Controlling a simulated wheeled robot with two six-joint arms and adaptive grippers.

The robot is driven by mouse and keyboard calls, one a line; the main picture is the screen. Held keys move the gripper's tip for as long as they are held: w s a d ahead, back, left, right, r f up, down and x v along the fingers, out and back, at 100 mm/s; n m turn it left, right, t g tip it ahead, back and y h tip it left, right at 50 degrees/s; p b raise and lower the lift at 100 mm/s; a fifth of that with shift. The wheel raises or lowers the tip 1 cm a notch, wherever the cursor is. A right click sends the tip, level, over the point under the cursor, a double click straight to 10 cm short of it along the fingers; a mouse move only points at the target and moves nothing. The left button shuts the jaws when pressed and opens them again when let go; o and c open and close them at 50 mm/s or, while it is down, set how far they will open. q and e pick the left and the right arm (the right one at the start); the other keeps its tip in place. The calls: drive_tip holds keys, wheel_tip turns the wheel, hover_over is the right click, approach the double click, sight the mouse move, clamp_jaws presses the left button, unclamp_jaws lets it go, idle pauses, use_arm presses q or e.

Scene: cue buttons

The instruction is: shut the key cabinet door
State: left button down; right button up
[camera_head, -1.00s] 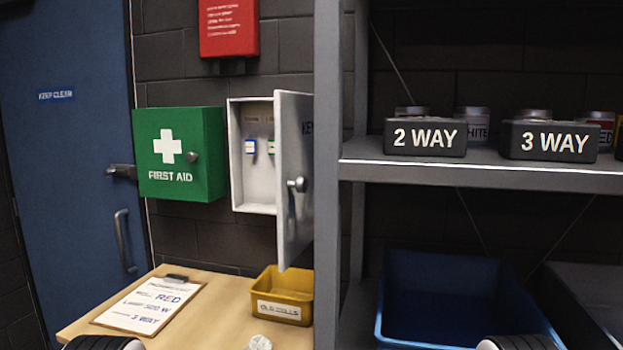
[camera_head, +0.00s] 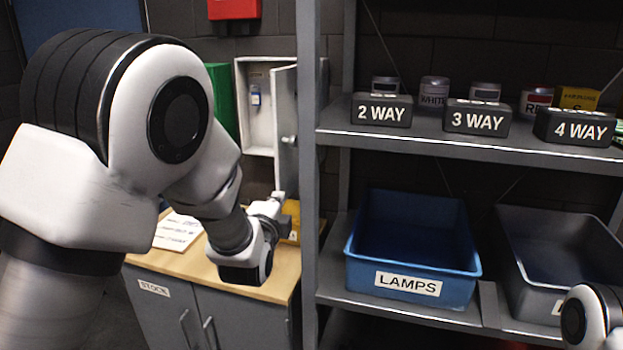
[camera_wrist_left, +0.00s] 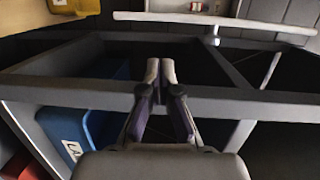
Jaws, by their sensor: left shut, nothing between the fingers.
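The white key cabinet (camera_head: 256,125) hangs on the wall, with a blue-tagged key visible inside. Its door (camera_head: 286,130) stands open, swung out on the right side, with a round knob on it. My left gripper (camera_head: 277,200) is shut and empty below the door, above the wooden worktop; I see no clear contact with the door. In the left wrist view the shut fingers (camera_wrist_left: 161,68) point toward a long pale edge (camera_wrist_left: 215,19) with a knob-like piece under it, which looks like the door. My left arm hides part of the green box. My right gripper is out of view.
A grey shelf post (camera_head: 308,180) stands just right of the door. Shelves hold black labelled boxes (camera_head: 382,110) and a blue LAMPS bin (camera_head: 410,262). A yellow tray (camera_head: 291,212) sits beside my left gripper, and a paper (camera_head: 178,231) lies on the worktop.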

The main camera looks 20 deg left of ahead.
use_arm(q)
wheel_tip(320, 180, up, 5)
drive_tip(key=w+a+p, duration=0.2)
drive_tip(key=w+p, duration=0.2)
drive_tip(key=w, duration=0.6)
drive_tip(key=shift+w+t+p, duration=0.15)
drive_tip(key=shift+t+p, duration=0.25)
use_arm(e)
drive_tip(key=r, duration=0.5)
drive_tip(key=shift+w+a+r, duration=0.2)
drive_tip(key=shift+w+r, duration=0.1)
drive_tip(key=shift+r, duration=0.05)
